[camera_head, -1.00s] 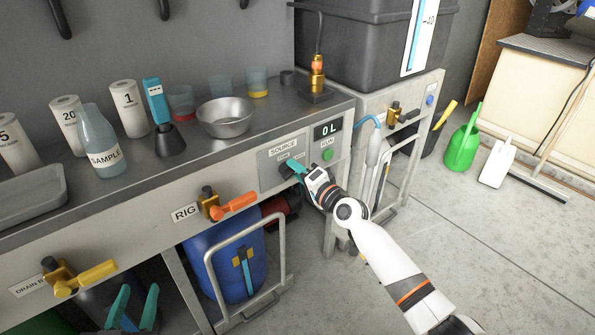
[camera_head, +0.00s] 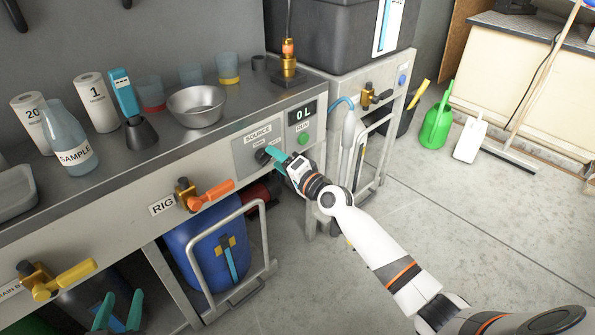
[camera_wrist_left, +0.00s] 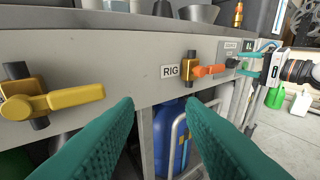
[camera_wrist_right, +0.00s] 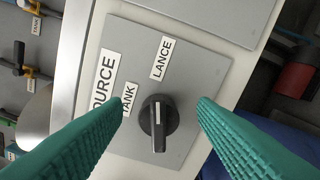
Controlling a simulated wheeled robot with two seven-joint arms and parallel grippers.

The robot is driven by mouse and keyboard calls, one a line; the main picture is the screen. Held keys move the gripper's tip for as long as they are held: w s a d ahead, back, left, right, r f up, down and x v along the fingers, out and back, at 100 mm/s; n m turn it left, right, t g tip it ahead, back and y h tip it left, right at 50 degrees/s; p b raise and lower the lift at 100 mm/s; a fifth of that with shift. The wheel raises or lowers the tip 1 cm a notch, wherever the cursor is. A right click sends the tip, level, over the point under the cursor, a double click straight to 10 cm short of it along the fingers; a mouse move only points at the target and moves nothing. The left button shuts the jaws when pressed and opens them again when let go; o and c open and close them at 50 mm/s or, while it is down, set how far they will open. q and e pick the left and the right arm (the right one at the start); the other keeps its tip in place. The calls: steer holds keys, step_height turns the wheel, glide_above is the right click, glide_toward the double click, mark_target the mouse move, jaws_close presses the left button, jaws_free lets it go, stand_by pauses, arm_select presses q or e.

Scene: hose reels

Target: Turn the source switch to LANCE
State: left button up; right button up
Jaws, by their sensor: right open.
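The source switch (camera_wrist_right: 158,116) is a black knob with a white line on a grey panel (camera_wrist_right: 200,75). In the right wrist view, the TANK label (camera_wrist_right: 129,98) is up and left of it, and the LANCE label (camera_wrist_right: 161,58) is above it. The white line runs roughly up and down in that view. My right gripper (camera_wrist_right: 160,112) is open, with a teal finger on each side of the knob and gaps showing. In the head view, the switch (camera_head: 262,156) is partly covered by this gripper (camera_head: 275,156). My left gripper (camera_head: 118,314) is open and empty at lower left.
An orange RIG valve handle (camera_head: 212,195) and a yellow drain handle (camera_head: 65,280) stick out from the bench front. A blue drum (camera_head: 205,255) stands below. The floor at right has free room.

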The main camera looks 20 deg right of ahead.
arm_select(q)
step_height(320, 180, down, 5)
steer(key=s+a+g+y+p, duration=0.1)
steer(key=s+g, duration=0.1)
steer(key=g, duration=0.2)
steer(key=shift+s+a, duration=0.25)
steer(key=shift+s, duration=0.15)
arm_select(e)
steer(key=v, duration=1)
arm_select(q)
steer(key=shift+f, duration=0.1)
